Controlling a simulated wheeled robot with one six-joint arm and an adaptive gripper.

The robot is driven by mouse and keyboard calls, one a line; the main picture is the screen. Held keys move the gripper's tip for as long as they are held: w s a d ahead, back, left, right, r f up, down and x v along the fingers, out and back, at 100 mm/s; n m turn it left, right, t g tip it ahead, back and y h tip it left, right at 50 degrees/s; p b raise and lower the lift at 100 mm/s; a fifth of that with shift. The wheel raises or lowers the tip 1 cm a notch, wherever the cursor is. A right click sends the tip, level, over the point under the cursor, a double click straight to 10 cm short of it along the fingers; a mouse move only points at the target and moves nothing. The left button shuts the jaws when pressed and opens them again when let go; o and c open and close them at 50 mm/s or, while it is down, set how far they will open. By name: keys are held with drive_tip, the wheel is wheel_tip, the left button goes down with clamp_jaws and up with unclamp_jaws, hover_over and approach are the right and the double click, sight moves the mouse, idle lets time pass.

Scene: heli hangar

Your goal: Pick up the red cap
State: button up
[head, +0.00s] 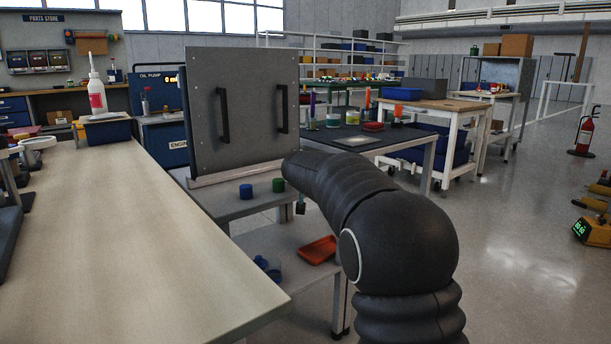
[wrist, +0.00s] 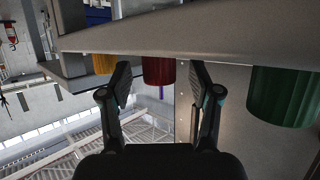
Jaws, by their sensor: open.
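The red cap (wrist: 158,71) is in the wrist view, which looks upside down, with its flat end against the grey shelf surface (wrist: 210,38). My gripper (wrist: 160,78) is open, with one finger on each side of the red cap in the picture. A gap shows on both sides; I cannot tell how far the fingertips are from the cap in depth.
A green cap (wrist: 284,97) stands to the right in the wrist view, a yellow cap (wrist: 104,63) left of the red one. In the head view a blue cap (head: 246,191) is beside the green cap. A grey panel with handles (head: 205,125) rises behind them.

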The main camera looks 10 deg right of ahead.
drive_tip(key=shift+w+d+f, duration=0.15)
drive_tip(key=shift+w+f, duration=0.15)
drive_tip(key=shift+w, duration=0.3)
drive_tip(key=c, duration=0.9)
drive_tip(key=shift+c, duration=0.2)
